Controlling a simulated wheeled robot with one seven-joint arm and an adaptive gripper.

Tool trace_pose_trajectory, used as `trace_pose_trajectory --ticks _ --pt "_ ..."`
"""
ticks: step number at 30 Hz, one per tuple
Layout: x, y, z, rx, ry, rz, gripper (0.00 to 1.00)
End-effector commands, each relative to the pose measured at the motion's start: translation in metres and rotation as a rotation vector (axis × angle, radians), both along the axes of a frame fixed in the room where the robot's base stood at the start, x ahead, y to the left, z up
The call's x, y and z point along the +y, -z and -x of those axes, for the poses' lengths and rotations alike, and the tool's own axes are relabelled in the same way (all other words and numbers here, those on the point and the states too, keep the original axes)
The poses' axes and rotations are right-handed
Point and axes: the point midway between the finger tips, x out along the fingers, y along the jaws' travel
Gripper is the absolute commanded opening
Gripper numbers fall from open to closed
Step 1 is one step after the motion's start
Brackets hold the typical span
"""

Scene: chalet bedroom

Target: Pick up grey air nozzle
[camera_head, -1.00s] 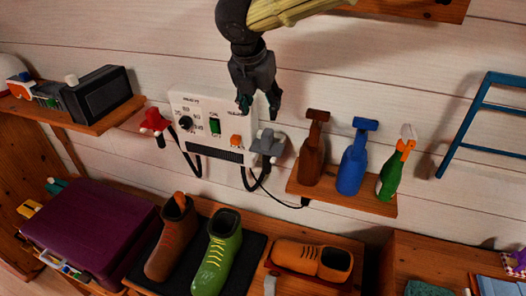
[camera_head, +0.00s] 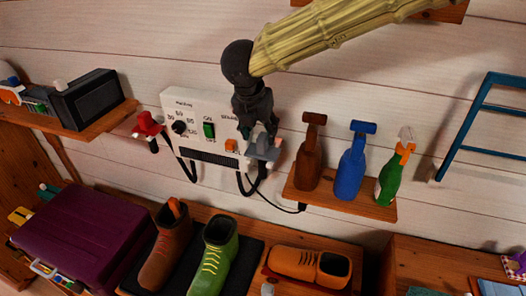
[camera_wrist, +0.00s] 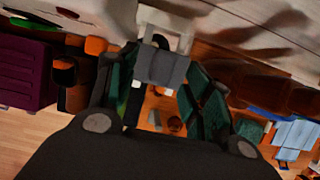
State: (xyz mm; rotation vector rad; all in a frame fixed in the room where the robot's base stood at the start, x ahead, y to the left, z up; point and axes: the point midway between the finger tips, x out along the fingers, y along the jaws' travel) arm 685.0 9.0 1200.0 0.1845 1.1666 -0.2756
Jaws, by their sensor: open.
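The grey air nozzle (camera_head: 263,150) sits at the right side of the white control box (camera_head: 178,103) on the wall, with a black cable below it. My gripper (camera_head: 259,130) is right above the nozzle in the head view, its fingers pointing down and partly hiding it. In the wrist view the grey nozzle (camera_wrist: 162,66) shows between the green-padded fingertips (camera_wrist: 160,95). The jaws are open; whether a finger touches the nozzle I cannot tell.
A red nozzle (camera_head: 147,127) hangs at the box's left side. A small shelf (camera_head: 345,203) at right holds brown (camera_head: 308,160), blue (camera_head: 351,165) and green (camera_head: 390,180) spray bottles close to my gripper. Shoes (camera_head: 213,260) and a purple suitcase (camera_head: 85,230) stand below.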

Motion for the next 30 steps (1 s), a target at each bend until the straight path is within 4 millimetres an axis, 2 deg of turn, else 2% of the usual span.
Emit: trace_pose_trajectory --ticks 9,18,20,24,27,30 --pt "-0.009 0.033 -0.011 0.002 0.001 0.000 0.50" --pt "-0.010 0.037 -0.013 0.000 0.001 0.001 0.50" --pt "-0.010 0.037 -0.013 0.000 0.001 0.001 0.41" --pt "-0.009 0.037 -0.013 0.001 0.001 0.000 0.15" --pt "-0.009 0.037 -0.013 0.001 0.001 0.000 0.00" --pt "-0.009 0.037 -0.013 0.000 0.001 0.000 0.00"
